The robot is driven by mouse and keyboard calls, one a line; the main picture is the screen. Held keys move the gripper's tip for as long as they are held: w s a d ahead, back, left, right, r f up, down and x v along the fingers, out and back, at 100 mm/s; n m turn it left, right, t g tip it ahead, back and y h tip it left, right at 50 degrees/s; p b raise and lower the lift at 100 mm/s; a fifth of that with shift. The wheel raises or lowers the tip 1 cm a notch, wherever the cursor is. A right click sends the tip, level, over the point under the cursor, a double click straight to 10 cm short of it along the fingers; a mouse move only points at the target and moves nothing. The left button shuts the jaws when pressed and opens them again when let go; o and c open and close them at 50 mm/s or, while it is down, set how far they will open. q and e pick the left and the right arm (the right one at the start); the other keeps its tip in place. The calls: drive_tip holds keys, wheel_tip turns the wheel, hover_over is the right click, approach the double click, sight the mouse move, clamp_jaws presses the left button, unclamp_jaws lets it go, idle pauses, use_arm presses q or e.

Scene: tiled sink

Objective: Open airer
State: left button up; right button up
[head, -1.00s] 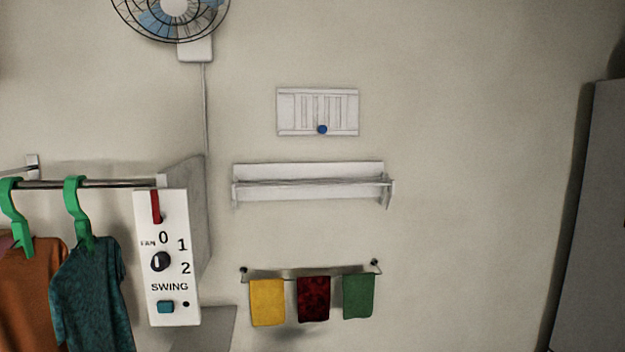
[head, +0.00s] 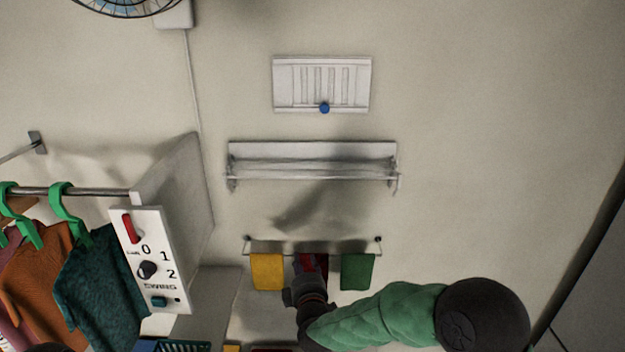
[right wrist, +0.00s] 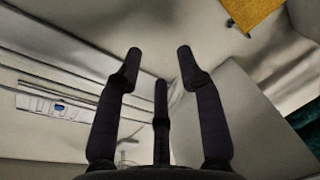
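A white wall rack, apparently the airer (head: 312,150), is fixed to the wall in the middle of the head view. It lies folded near the wall, with a thin bar along its lower front. My right gripper (head: 301,287) is below it, in front of the dark red cloth, and apart from the rack. In the right wrist view the fingers of my right gripper (right wrist: 158,62) are spread with nothing between them. Long pale rails, likely the airer (right wrist: 75,65), run at the left there. My left gripper is not in view.
Above the rack is a white panel (head: 322,84) with a blue knob (head: 324,108). Below hang a yellow cloth (head: 267,272) and a green cloth (head: 357,272). A control box (head: 150,260) and hanging shirts (head: 100,285) stand left. The wall to the right is clear.

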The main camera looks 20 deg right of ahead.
sight(312, 177)
wheel_tip(312, 177, up, 19)
drive_tip(key=s+d+n+t+h+p, duration=0.1)
drive_tip(key=d+n+t+h+p, duration=0.1)
drive_tip(key=t+h+p, duration=0.15)
use_arm(q)
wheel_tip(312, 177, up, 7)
drive_tip(key=p, duration=0.1)
drive_tip(key=shift+p, duration=0.35)
use_arm(e)
drive_tip(key=shift+g, duration=0.35)
drive_tip(key=x, duration=1)
drive_tip(key=shift+w+d, duration=0.1)
drive_tip(key=shift+w, duration=0.2)
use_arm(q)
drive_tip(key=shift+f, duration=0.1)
use_arm(e)
clamp_jaws()
